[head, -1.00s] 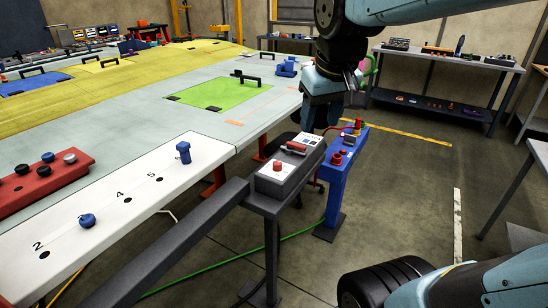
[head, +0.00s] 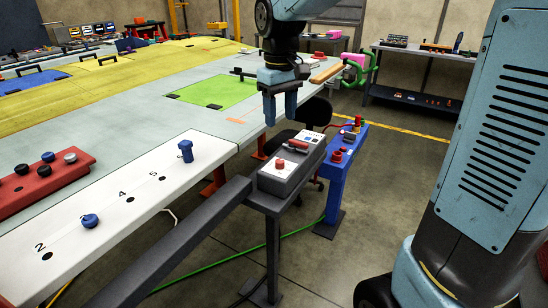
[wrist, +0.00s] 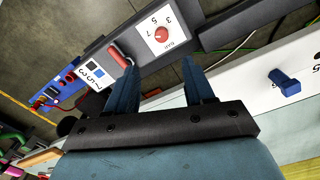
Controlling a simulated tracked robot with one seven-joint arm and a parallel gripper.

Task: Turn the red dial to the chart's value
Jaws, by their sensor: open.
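The red dial (head: 280,164) sits on a white plate on a grey control box (head: 290,180). In the wrist view the dial (wrist: 161,34) has the numbers 3, 5 and 7 around it; its pointer direction is too small to tell. A white chart card (wrist: 93,72) with digits and blue and dark squares lies on the same box, past a red handle (wrist: 119,55). My gripper (head: 281,120) is open and empty, fingers pointing down, above and apart from the box. In the wrist view the dial lies beyond the gap between my fingertips (wrist: 160,66).
A blue stand (head: 340,170) with red knobs is just right of the box. The white panel (head: 110,225) with blue pegs and numbered holes lies to the left. A dark beam (head: 170,250) runs to the box from the lower left. A chair (head: 312,112) stands behind.

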